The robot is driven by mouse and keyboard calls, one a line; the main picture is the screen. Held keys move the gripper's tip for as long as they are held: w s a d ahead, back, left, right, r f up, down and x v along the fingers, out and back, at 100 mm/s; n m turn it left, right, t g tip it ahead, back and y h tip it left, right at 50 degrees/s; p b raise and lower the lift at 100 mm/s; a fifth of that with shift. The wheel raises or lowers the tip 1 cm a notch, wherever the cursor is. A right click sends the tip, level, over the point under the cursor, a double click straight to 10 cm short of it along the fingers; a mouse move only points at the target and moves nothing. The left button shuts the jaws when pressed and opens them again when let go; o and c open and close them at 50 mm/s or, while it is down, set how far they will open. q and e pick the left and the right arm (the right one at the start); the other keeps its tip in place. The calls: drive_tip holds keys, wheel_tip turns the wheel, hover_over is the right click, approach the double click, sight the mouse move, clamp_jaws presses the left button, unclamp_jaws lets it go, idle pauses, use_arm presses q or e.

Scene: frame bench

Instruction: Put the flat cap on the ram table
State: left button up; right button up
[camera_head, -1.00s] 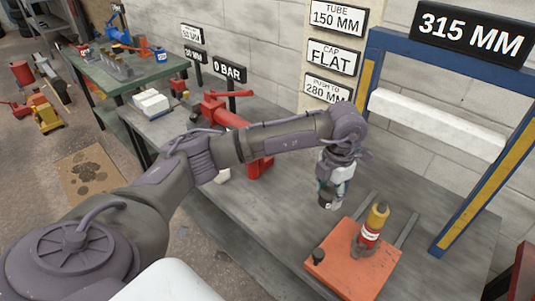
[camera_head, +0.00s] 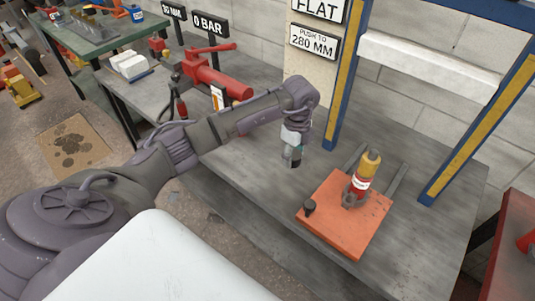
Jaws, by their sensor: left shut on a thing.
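My left gripper (camera_head: 291,155) is shut on a small dark piece (camera_head: 293,163), mostly hidden by the fingers; I cannot tell its exact shape, but it may be the flat cap. It hangs over the grey bench, just behind and left of an orange plate (camera_head: 340,232), which may be the ram table. A red and yellow cylinder (camera_head: 363,177) stands upright on the plate. A short dark round piece (camera_head: 309,207) sits near the plate's left corner. My right gripper is not in view.
A blue and yellow frame (camera_head: 345,70) with a white crossbar (camera_head: 430,68) stands behind the plate. A red pump (camera_head: 213,75) and white blocks (camera_head: 131,65) are at the back left. Bare grey bench (camera_head: 240,172) lies left of the plate.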

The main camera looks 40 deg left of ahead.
use_arm(q)
drive_tip(key=b, duration=0.2)
hover_over(270, 176)
wheel_tip(270, 176, down, 4)
wheel_tip(270, 176, down, 4)
drive_tip(key=b, duration=0.3)
drive_tip(key=shift+f+b, duration=0.1)
drive_tip(key=shift+b, duration=0.3)
drive_tip(key=o, duration=1.2)
